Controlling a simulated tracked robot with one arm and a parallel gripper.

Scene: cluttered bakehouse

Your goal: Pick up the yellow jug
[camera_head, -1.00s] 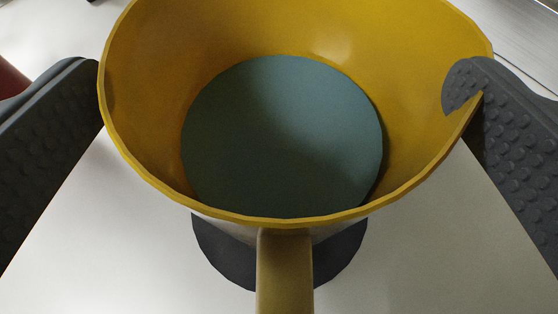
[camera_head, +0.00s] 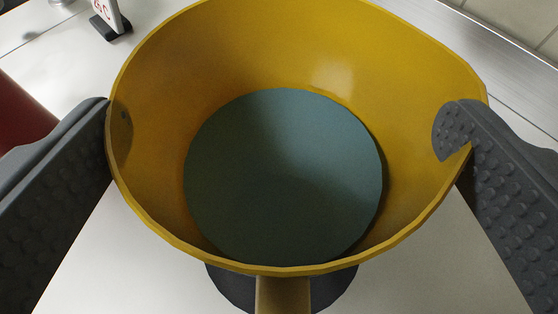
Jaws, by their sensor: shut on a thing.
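The yellow jug (camera_head: 290,60) fills the middle of the view, seen from above into its open mouth. Inside it shows a round blue-grey surface (camera_head: 285,175). Its handle (camera_head: 283,293) points toward the bottom edge, partly cut off by the frame. My gripper (camera_head: 278,130) is shut on the jug, one dark studded finger at its left side and one at its right. The right fingertip shows inside the rim, overlapping the wall. A dark round shape below the jug is partly hidden by it.
A white counter (camera_head: 430,260) lies around the jug. A small sign on a dark base (camera_head: 112,28) stands at the upper left. A red object (camera_head: 20,115) is at the left edge. A tiled wall (camera_head: 520,25) is at the upper right.

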